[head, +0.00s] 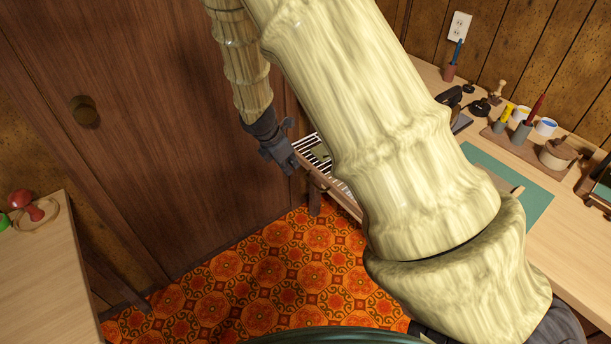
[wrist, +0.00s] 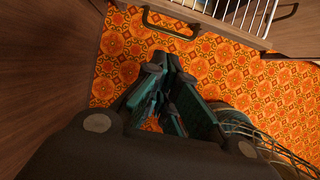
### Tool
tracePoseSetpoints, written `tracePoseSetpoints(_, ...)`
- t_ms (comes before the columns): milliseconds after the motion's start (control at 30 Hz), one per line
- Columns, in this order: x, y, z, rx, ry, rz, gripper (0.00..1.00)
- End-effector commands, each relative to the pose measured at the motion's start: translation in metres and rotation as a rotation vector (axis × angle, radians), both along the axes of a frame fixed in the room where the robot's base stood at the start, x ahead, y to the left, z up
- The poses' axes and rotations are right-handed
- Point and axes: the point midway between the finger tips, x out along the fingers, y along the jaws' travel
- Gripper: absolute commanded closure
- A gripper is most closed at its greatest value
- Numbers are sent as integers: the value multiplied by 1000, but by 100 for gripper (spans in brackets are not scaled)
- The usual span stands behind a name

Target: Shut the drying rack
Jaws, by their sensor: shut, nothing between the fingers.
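The drying rack (head: 312,143) is a pull-out frame with white wires and a wooden front. It stands out from under the worktop in the head view, partly hidden behind my arm. In the wrist view its white wires (wrist: 246,12) and front edge show at the top, with a dark bar handle (wrist: 170,30) on the front. My gripper (head: 284,166) is at the left end of the rack in the head view, pointing down. In the wrist view my gripper (wrist: 168,64) is shut and empty, over the floor, with a visible gap below the handle.
The worktop (head: 545,240) at right holds a green mat (head: 530,200), pots and tools. A wooden door (head: 150,120) stands behind my gripper. A table (head: 45,260) is at left. The patterned orange floor (head: 280,280) is open between. A wire basket (wrist: 265,145) shows low right in the wrist view.

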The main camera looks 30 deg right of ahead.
Motion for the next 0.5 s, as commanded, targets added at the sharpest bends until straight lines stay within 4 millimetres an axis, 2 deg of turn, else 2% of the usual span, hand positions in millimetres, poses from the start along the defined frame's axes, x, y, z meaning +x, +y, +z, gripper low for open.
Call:
tracePoseSetpoints(167, 0, -6, -13, -2, 3, 2, 100)
tracePoseSetpoints(500, 1, -23, -57, -1, 2, 0, 100)
